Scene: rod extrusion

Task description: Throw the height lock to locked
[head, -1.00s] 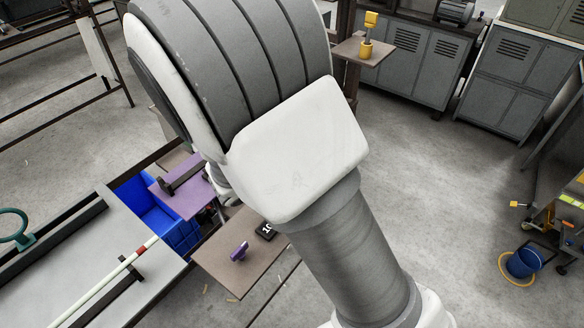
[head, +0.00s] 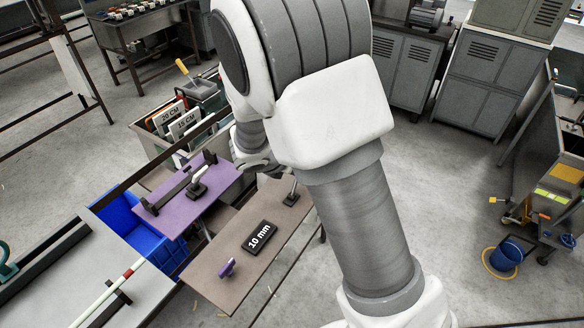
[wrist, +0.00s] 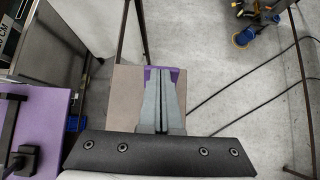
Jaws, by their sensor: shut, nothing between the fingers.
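No part is labelled height lock, so I cannot tell which piece it is. A toggle lever with a pale handle (head: 199,183) and dark base stands on the purple plate (head: 215,205). A second small lever (head: 291,192) stands at the far end of the brown board (head: 205,270), partly beside my arm. A purple knob (head: 227,268) sits on the board's near part. In the wrist view my gripper (wrist: 153,70) is shut and empty above the brown board (wrist: 127,100), with a purple piece (wrist: 176,76) behind its fingertips. The head view hides my fingers behind my arm.
A black "10 mm" block (head: 259,237) lies on the brown board. A blue bin (head: 160,245) is under the purple plate. A grey bench (head: 60,295) with a red-and-white rod (head: 125,275) is at left. A crate with "20 CM" and "15 CM" plates (head: 175,120) stands behind.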

